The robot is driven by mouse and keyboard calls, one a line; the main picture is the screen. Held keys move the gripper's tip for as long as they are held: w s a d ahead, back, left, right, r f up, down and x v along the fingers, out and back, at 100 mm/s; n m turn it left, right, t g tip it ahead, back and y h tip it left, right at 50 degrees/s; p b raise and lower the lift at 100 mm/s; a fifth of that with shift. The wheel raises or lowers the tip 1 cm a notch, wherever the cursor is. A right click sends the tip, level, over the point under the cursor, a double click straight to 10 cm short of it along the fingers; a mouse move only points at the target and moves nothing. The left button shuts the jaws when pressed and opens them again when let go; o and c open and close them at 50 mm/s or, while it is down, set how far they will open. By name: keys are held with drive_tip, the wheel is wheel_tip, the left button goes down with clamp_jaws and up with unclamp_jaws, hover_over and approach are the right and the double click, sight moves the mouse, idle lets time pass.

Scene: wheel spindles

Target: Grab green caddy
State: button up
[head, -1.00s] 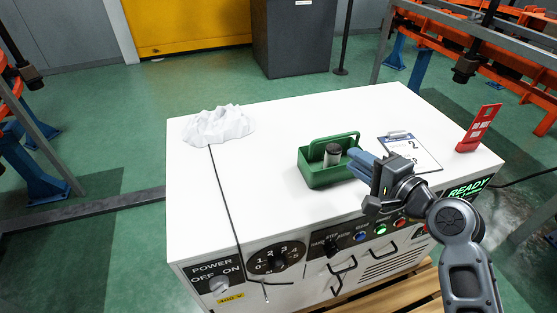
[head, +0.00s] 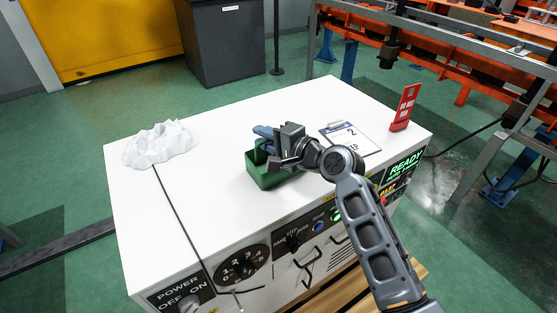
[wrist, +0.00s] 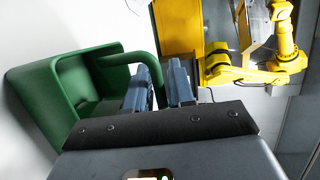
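The green caddy (head: 262,174) stands on the white cabinet top in the head view, its upper part largely covered by my gripper (head: 264,140). In the wrist view the caddy (wrist: 42,98) fills the left side, appearing turned on its side. Its handle (wrist: 153,62) reaches across to my gripper (wrist: 160,72) and runs down into the gap between the two blue fingers. The fingers are apart, with the handle close to the left one. Whether they touch it I cannot tell. The inside of the caddy is mostly hidden.
On the white cabinet top (head: 215,140) are a crumpled white heap (head: 160,143), a clipboard (head: 352,138) right of my gripper and a red stand (head: 404,108) near the right edge. A dark cable runs from the heap over the front edge. The top left of the caddy is clear.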

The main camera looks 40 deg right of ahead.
drive_tip(key=shift+c, duration=0.2)
clamp_jaws()
drive_tip(key=shift+r, duration=0.15)
